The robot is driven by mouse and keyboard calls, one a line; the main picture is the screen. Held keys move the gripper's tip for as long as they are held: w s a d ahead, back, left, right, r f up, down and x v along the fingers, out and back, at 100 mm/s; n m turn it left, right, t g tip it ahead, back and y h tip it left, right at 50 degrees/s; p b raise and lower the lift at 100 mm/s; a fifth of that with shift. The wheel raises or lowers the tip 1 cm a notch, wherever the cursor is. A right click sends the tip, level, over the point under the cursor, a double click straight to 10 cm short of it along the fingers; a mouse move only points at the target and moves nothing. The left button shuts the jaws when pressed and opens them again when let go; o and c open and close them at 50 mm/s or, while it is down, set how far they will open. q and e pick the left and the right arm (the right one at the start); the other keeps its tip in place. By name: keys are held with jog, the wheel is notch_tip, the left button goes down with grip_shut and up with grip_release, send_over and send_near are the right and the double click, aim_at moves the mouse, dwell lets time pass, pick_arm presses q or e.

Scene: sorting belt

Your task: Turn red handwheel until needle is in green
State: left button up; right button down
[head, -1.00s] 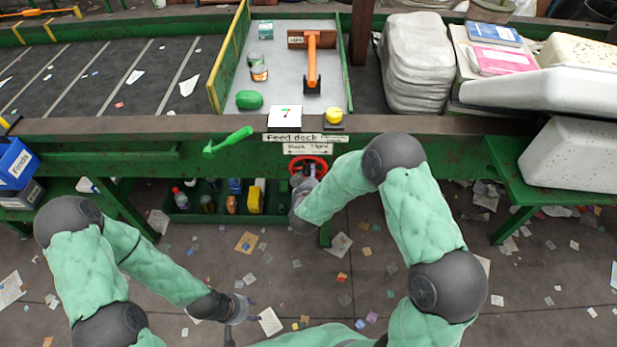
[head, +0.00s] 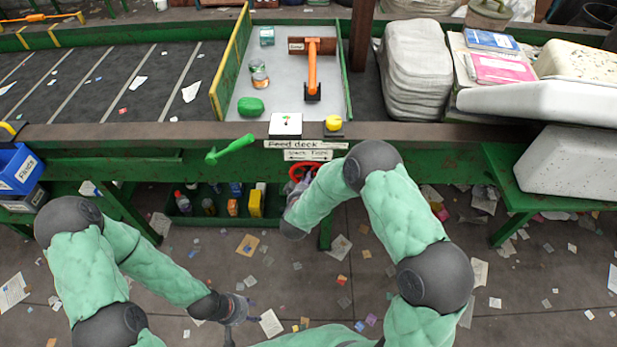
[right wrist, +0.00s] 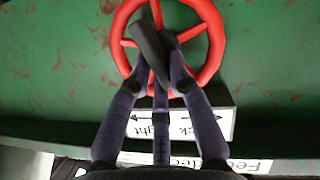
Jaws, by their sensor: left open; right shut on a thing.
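The red handwheel (right wrist: 209,38) is mounted on the green front panel and fills the top of the right wrist view. In the head view the handwheel (head: 297,172) is mostly hidden behind my right arm. My right gripper (right wrist: 158,55) is shut at the wheel, its fingers over the spokes near the hub. The gauge (head: 286,124) is a white square on the deck edge. It shows a small green mark, and its needle is too small to read. My left gripper (head: 240,309) is open and empty, low over the floor, well away from the wheel.
A green lever (head: 230,149) sticks out from the beam left of the gauge. A yellow button (head: 333,123) is right of it. A label with a double arrow (right wrist: 180,124) is fixed beside the wheel. A green bin of bottles (head: 211,215) stands below.

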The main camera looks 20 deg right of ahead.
jog(key=shift+a+n+h+p, duration=0.2)
jog(key=shift+n+h+p, duration=0.15)
jog(key=shift+n+h, duration=0.25)
jog(key=shift+f, duration=0.1)
jog(key=c, duration=1.1)
grip_release()
jog(key=shift+c, duration=0.2)
jog(key=v, duration=1.2)
